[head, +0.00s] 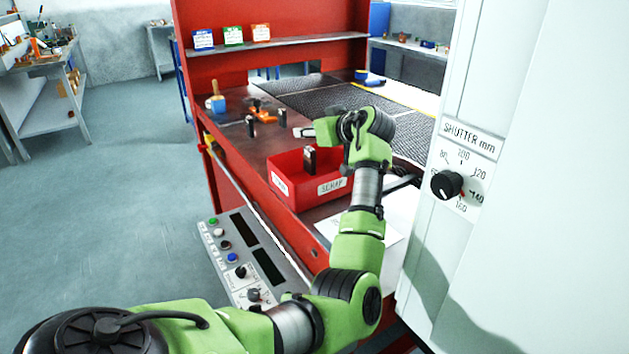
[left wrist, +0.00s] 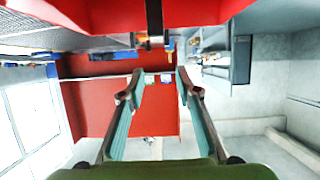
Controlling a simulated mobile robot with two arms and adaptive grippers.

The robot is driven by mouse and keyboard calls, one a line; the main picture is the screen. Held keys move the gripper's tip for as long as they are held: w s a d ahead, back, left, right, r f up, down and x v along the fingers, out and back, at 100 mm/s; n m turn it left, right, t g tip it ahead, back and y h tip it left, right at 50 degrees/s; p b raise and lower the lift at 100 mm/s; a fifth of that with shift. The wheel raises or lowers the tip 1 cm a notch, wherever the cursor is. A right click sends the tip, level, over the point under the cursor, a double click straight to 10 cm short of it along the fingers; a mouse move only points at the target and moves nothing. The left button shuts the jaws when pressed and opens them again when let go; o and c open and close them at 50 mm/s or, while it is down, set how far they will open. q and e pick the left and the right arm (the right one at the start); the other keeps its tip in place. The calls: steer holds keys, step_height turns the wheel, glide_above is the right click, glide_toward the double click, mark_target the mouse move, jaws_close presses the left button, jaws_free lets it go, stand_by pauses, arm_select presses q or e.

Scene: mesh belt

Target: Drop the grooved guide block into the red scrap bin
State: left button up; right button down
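The red scrap bin (head: 285,196), labelled "SCRAP", sits on the bench near its front edge. A dark upright block (head: 311,160), which looks like the guide block, shows inside the bin; its groove is too small to make out. My left gripper (head: 318,129) is above the bin at its back right side, partly hidden by its own wrist. In the left wrist view its two fingers (left wrist: 160,76) are spread apart with nothing between them. There the red bin (left wrist: 90,15) fills the top edge, with a dark upright strip (left wrist: 154,18) against it. My right gripper is not in view.
Two more dark upright pieces (head: 250,126) (head: 282,118) stand on the bench behind the bin, near an orange tool (head: 264,115) and a blue-handled item (head: 217,103). The mesh belt (head: 320,97) lies behind. A white cabinet with a shutter knob (head: 447,185) stands close on the right.

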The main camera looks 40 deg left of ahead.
arm_select(q)
steer(key=shift+d, duration=0.1)
steer(key=v, duration=0.7)
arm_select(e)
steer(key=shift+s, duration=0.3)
arm_select(q)
steer(key=shift+s+d, duration=0.1)
stand_by(0.3)
